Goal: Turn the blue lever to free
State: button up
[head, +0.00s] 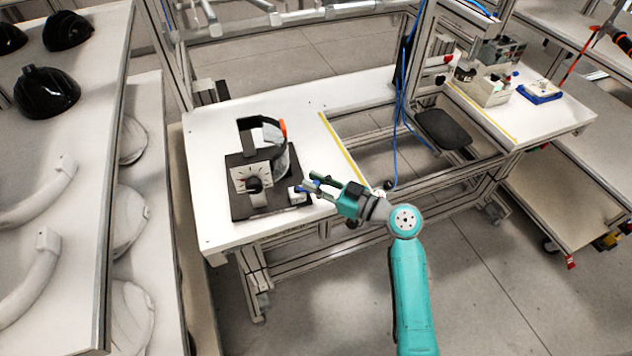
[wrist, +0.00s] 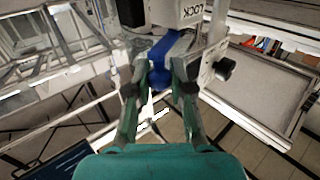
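The blue lever (wrist: 163,66) hangs from a pale block with the word LOCK (wrist: 192,12) on its face. In the wrist view it lies between the two fingers of my gripper (wrist: 160,84). The fingers look apart, one on each side of the lever; whether they touch it is hard to tell. In the head view my gripper (head: 312,187) is at the right edge of the dark fixture (head: 240,209), by the small white block (head: 297,195). There the lever is small and partly hidden by the fingers.
A white dial plate (head: 251,176) with a black knob and a dark curved frame (head: 246,125) stand on the fixture. The white table (head: 218,122) is clear behind it. A shelf (head: 100,200) with helmet shells is at left. A blue cable (head: 398,150) hangs behind my arm.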

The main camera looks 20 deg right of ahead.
jog(key=shift+s+a, duration=0.1)
grip_shut()
jog(key=shift+s+a+m+t+h, duration=0.15)
jog(key=shift+m+t+h, duration=0.3)
jog(key=shift+h, duration=0.1)
jog(key=shift+s+a+m+t+h, duration=0.1)
jog(key=shift+s+m+t+h, duration=0.05)
jog(key=shift+m+t+h, duration=0.3)
jog(key=shift+s+a+m+t+h, duration=0.2)
jog(key=shift+m+t+h, duration=0.15)
jog(key=shift+m+h, duration=0.5)
jog(key=shift+s+a+m+t+h, duration=0.15)
jog(key=shift+m+t+h, duration=0.25)
jog(key=shift+h, duration=0.75)
jog(key=shift+s+a+m+h, duration=0.1)
jog(key=shift+m+h, duration=0.4)
jog(key=shift+h, duration=0.2)
jog(key=shift+s+a+m+h, duration=0.1)
jog(key=shift+m+h, duration=0.35)
jog(key=shift+h, duration=0.25)
jog(key=o, duration=0.8)
grip_release()
jog(key=s+d, duration=0.1)
jog(key=s, duration=1.1)
jog(key=shift+d, duration=0.2)
